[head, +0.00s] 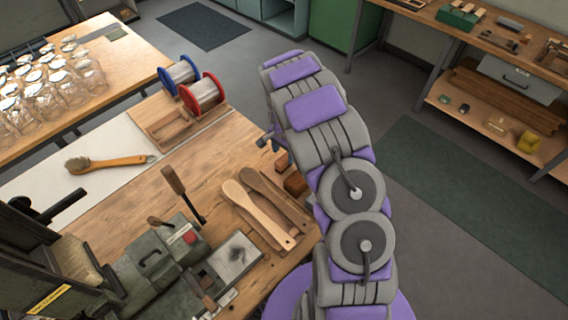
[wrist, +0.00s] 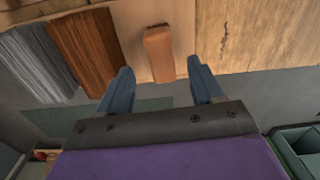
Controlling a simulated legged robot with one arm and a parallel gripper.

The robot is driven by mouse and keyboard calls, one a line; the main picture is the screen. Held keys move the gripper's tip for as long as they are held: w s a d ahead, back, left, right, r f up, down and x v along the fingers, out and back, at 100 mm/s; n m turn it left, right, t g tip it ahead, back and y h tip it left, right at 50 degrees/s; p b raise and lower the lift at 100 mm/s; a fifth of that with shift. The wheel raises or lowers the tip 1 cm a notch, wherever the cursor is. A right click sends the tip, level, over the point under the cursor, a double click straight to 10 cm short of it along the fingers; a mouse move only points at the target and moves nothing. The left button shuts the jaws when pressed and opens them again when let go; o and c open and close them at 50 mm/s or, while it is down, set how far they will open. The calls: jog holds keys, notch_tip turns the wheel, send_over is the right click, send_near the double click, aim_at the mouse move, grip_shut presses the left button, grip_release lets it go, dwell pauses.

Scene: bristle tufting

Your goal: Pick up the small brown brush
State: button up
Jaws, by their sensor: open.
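In the wrist view, a small reddish-brown block-like piece (wrist: 159,50) lies at the table's edge between my open gripper's (wrist: 159,66) blue fingers, with a gap on each side. No bristles show on it, so I cannot tell whether it is the brush. In the head view, brown blocks (head: 295,184) sit at the table's right edge, partly hidden by my arm. A brush with a brown wooden handle (head: 118,161) and a tufted end lies on the white mat at the left, away from my arm.
In the wrist view, a dark brown wooden block (wrist: 88,42) and grey bristles (wrist: 32,62) lie left of the fingers. In the head view, wooden paddles (head: 255,212), a green-grey machine (head: 150,262) and spools (head: 203,93) crowd the table. The floor to the right is open.

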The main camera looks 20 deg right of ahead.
aim_at(284, 158)
notch_tip(284, 158, down, 5)
jog(key=shift+w+a+r+b, duration=0.1)
jog(key=shift+a+r+b, duration=0.05)
jog(key=shift+b, duration=0.4)
jog(key=shift+d, duration=0.45)
jog(key=shift+a, duration=0.5)
jog(key=c, duration=0.8)
jog(key=shift+d, duration=0.15)
jog(key=shift+c, duration=1.3)
jog(key=shift+d, duration=0.2)
